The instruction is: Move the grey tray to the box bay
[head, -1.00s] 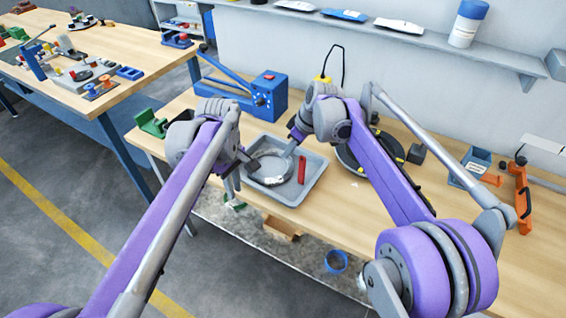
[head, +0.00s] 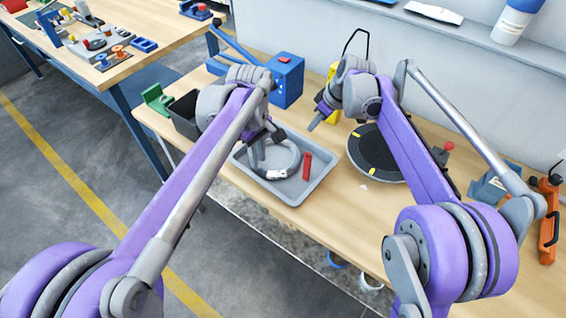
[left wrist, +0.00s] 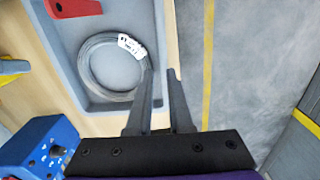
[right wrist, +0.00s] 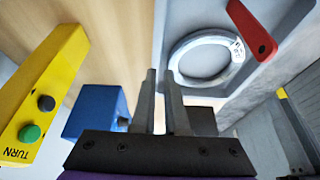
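The grey tray (head: 287,189) lies on the near bench and holds a grey cable coil (head: 290,172) with a white tag and a red bar (head: 307,165). My left gripper (head: 257,150) is at the tray's left side; in the left wrist view its fingers (left wrist: 162,75) are apart near the tray's rim. Whether they straddle the wall is unclear. My right gripper (head: 318,120) is above the bench beyond the tray's far edge; in the right wrist view its slightly parted, empty fingers (right wrist: 158,75) appear beside the tray wall. I cannot identify the box bay.
A blue box with knobs (head: 286,80), a yellow button box (right wrist: 42,95) and a dark bin (head: 185,115) stand behind or left of the tray. A dark round turntable (head: 378,155) is to its right. A second bench (head: 150,50) stands at the left across an aisle.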

